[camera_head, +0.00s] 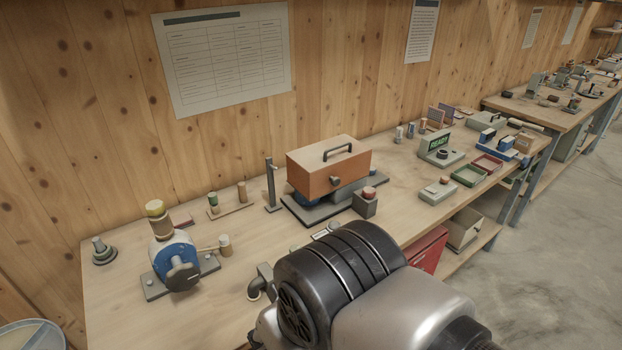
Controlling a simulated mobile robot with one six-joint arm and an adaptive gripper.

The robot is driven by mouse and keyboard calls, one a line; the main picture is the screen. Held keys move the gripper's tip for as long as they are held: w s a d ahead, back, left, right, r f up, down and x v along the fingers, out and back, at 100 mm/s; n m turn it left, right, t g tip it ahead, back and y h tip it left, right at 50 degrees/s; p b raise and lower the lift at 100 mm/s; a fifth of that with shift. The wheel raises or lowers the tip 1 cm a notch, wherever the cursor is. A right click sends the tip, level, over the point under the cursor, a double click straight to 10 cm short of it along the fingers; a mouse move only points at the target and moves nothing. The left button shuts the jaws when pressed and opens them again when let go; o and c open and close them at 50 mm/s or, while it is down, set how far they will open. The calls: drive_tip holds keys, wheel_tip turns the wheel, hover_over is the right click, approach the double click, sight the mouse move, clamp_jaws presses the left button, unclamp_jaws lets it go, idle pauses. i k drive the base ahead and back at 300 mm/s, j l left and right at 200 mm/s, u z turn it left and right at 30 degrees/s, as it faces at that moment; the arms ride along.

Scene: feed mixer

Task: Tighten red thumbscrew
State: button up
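A red round knob (369,192) sits on top of a small dark grey block (365,206) near the middle of the bench. It is the only red knob I can make out, but it is too small to tell whether it is the thumbscrew or how far it is screwed in. The block stands just right of an orange box (330,164) with a black handle on a grey base. My arm's large silver and black link fills the bottom middle, in front of the bench, and hides part of its front. My gripper's fingers do not show.
A blue device (175,258) with a grey hand knob and yellow cap stands at left. Grey pipe fitting (260,284) is near the front edge. Bare wood lies front left.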

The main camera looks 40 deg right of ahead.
sight(368, 192)
drive_tip(key=z, duration=1.4)
drive_tip(key=i+j, duration=0.1)
drive_tip(key=i, duration=0.2)
drive_tip(key=i+j+z, duration=0.1)
drive_tip(key=i, duration=0.25)
